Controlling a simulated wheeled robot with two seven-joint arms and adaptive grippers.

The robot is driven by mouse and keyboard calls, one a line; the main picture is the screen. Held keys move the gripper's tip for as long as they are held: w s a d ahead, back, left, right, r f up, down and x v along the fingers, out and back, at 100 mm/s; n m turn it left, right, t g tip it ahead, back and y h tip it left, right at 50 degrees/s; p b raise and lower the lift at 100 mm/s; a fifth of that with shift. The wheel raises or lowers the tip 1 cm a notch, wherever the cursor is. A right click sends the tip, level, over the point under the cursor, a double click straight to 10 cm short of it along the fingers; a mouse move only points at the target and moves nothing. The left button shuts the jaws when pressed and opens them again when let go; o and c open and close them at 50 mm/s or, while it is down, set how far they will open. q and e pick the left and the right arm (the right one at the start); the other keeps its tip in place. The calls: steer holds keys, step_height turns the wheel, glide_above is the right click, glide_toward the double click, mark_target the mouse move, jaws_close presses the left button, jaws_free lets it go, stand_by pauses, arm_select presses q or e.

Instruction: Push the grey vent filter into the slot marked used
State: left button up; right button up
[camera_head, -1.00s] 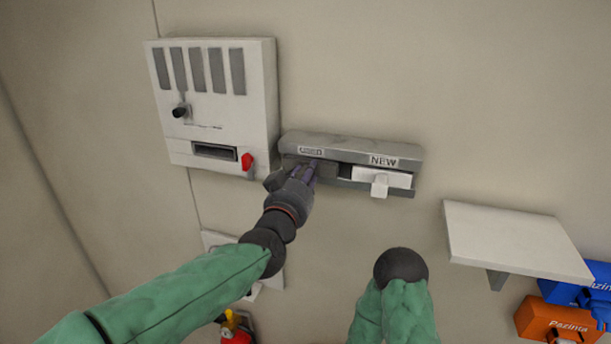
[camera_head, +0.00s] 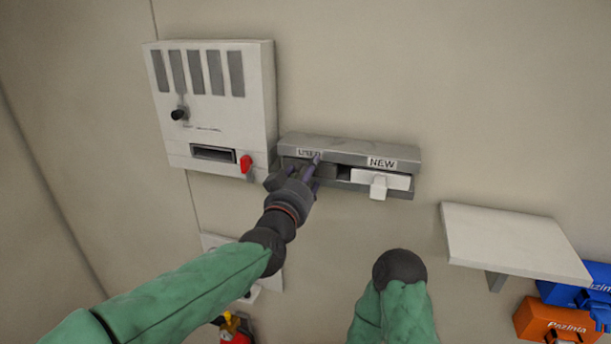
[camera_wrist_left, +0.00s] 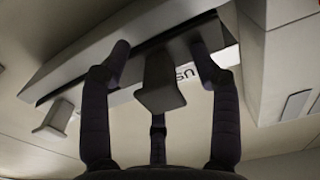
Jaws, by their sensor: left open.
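The grey vent filter (camera_head: 327,171) sits in the left slot of the grey wall holder (camera_head: 350,150), under the partly covered used label (camera_head: 306,153). In the left wrist view its grey handle (camera_wrist_left: 160,88) stands between the spread fingers, with gaps on both sides. My left gripper (camera_head: 306,170) is open in front of this slot and hides part of the filter. It also shows in the left wrist view (camera_wrist_left: 160,75). A white filter (camera_head: 382,180) with a protruding handle sits in the right slot under the NEW label. My right gripper is not visible, only its green-sleeved arm.
A white wall unit (camera_head: 215,100) with a black knob and red switch (camera_head: 246,164) is left of the holder. The wall above the holder is clear.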

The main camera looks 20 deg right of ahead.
arm_select(q)
steer(key=shift+s, duration=0.15)
steer(key=v, duration=1.2)
steer(key=w+a+f+n+g+y+b, duration=0.15)
steer(key=a+f+b, duration=0.25)
steer(key=f, duration=1.2)
steer(key=w+a+f+n+g+y+b, duration=0.1)
steer(key=w+a+f+g+y+b, duration=0.15)
steer(key=f, duration=1.35)
steer(key=w+a+f+n+g+y+b, duration=0.15)
steer(key=a+f+b, duration=0.35)
steer(key=f, duration=1.1)
steer(key=s+a+f+n+g+b, duration=0.1)
steer(key=s+a+f+g+b, duration=0.15)
steer(key=f, duration=0.55)
steer(key=s+a+f+n+g+y+b, duration=0.15)
steer(key=s+f, duration=0.25)
steer(key=f, duration=0.4)
steer(key=s+a+f+g+b, duration=0.1)
steer(key=s+a+f+b, duration=0.15)
steer(key=f, duration=0.65)
steer(key=s+a+f+n+g+b, duration=0.1)
steer(key=s+f+g+b, duration=0.1)
steer(key=s+f, duration=0.5)
steer(key=s+a+f+n+g+b, duration=0.1)
steer(key=s+a+f+g+b, duration=0.1)
steer(key=s+f, duration=0.5)
steer(key=shift+s+a+n+h, duration=0.2)
steer(key=shift+a+n+h, duration=0.1)
steer(key=shift+n+h, duration=0.1)
